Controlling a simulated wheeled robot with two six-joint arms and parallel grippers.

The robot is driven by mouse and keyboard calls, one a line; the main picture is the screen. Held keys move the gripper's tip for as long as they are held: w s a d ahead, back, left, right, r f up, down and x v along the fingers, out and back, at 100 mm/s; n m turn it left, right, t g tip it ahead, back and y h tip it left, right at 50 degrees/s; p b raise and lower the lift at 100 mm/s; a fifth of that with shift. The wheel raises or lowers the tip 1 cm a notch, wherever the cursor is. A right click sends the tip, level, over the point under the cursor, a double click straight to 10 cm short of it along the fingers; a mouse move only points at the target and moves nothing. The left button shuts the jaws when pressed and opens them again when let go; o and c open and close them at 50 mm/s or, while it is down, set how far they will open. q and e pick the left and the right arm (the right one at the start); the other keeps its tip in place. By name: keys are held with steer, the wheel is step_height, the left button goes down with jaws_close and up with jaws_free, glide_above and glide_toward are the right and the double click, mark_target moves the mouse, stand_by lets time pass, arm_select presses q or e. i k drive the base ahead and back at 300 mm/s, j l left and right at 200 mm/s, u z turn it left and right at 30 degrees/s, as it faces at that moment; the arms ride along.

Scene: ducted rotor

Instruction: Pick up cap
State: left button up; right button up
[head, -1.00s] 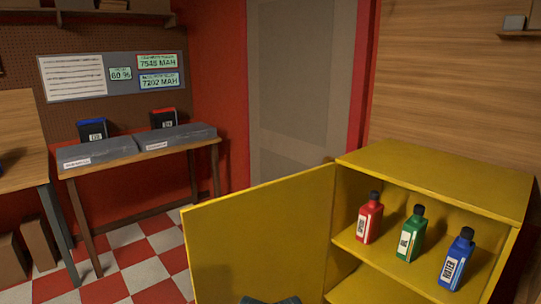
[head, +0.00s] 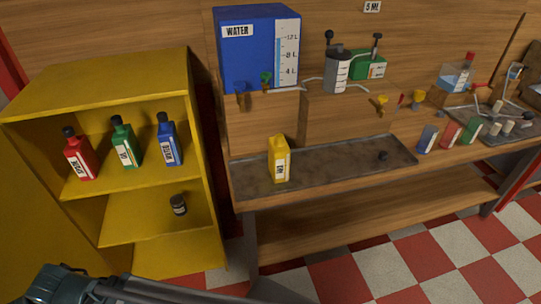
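A small black cap (head: 383,156) lies on the dark tray (head: 340,163) on the wooden workbench, toward the tray's right end. An open-topped yellow bottle (head: 279,160) stands upright on the left part of the same tray, apart from the cap. Part of my own arm crosses the bottom left edge of the head view, but neither gripper shows.
The open yellow cabinet (head: 95,85) at left holds red (head: 79,158), green (head: 126,146) and blue (head: 168,143) bottles, with a small dark jar (head: 178,204) below. A blue water tank (head: 258,50) stands behind the tray. Several small containers stand right of it.

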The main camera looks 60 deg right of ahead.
mark_target(383, 157)
steer(key=z, duration=2.2)
